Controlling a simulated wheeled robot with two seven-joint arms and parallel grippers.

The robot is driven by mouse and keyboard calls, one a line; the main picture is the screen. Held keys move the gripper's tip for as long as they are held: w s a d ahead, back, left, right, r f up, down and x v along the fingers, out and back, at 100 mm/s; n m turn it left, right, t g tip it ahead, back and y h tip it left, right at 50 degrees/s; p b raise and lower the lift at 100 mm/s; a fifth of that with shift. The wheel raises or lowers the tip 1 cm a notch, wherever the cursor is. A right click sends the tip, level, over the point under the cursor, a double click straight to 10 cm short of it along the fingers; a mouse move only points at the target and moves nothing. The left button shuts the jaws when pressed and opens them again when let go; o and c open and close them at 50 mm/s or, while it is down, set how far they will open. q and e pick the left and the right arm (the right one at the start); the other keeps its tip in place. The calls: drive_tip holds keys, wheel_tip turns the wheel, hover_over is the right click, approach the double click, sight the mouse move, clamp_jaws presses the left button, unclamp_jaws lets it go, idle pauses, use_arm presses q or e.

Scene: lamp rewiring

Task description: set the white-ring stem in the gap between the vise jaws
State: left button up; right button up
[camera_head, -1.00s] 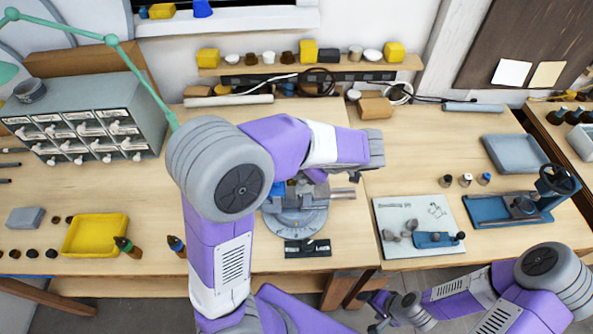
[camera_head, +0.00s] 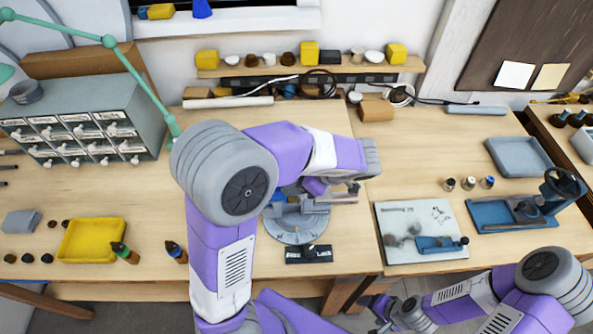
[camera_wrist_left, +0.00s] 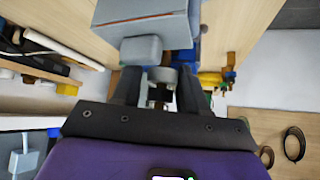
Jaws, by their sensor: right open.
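The grey vise (camera_head: 297,228) stands on a round base at the middle of the bench, partly under my left arm. Its jaw gap is not clear in the head view. My right gripper (camera_head: 379,312) is open and empty, low before the bench front.
Several small items surround the work: three little cylinders (camera_head: 468,184), a white sheet with a small blue fixture (camera_head: 440,244), a blue press with a handwheel (camera_head: 510,212) and a yellow tray (camera_head: 92,240). A drawer cabinet (camera_head: 85,135) stands left.

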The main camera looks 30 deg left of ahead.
use_arm(q)
drive_tip(key=shift+o, duration=0.7)
drive_tip(key=shift+w+a+f, duration=0.1)
drive_tip(key=shift+a+f, duration=0.05)
drive_tip(key=shift+f, duration=0.25)
drive_tip(key=shift+o, duration=0.5)
drive_tip(key=shift+s+d+r, duration=0.25)
drive_tip(key=shift+w, duration=0.2)
drive_tip(key=shift+w+r+p, duration=0.1)
drive_tip(key=shift+r+p, duration=0.1)
drive_tip(key=shift+p, duration=0.1)
